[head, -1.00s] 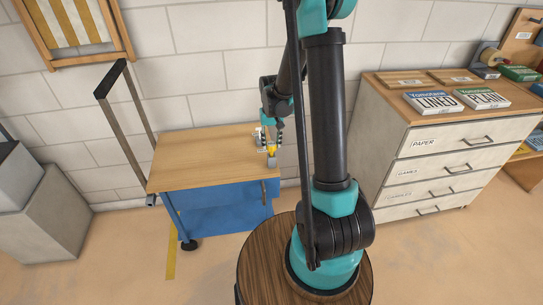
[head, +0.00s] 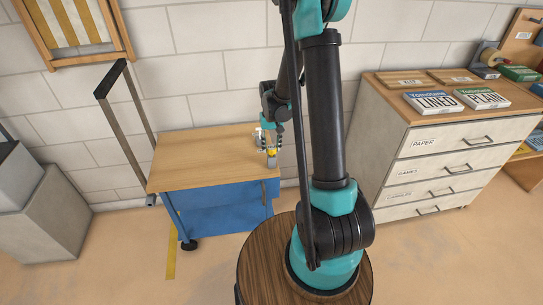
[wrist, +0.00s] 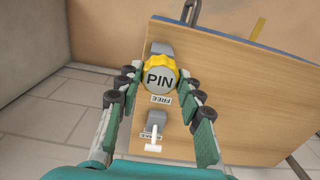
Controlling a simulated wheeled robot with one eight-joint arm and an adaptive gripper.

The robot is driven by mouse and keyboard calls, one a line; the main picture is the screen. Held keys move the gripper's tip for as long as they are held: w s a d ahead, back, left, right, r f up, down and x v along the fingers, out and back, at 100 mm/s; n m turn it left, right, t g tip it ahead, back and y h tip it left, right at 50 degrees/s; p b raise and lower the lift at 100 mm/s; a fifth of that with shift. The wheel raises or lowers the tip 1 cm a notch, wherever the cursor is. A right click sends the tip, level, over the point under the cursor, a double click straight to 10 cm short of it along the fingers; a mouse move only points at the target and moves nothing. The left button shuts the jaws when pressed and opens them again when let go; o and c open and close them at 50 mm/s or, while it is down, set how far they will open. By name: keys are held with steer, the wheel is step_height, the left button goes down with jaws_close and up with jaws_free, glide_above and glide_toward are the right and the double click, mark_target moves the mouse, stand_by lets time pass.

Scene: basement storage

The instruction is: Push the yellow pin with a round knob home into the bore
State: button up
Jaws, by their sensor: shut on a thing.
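The yellow pin's round knob (wrist: 159,77), marked PIN, is between the fingers of my gripper (wrist: 158,72) in the wrist view. The fingertips close on its left and right sides. Behind the knob is a grey block (wrist: 160,48) on the wooden top; the bore and the pin's shank are hidden, so its depth cannot be told. In the head view the knob (head: 271,153) is a small yellow spot near the right edge of the bench top, partly covered by my gripper (head: 270,149).
A FREE label (wrist: 161,99) and a grey fixture with a white lever (wrist: 153,135) sit close to the knob. The blue cart (head: 225,209) has a wooden top (head: 195,160), clear on its left. A drawer cabinet (head: 425,160) stands at right.

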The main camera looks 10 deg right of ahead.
steer(key=shift+f, duration=1)
steer(key=o, duration=1.4)
steer(key=shift+r, duration=4.55)
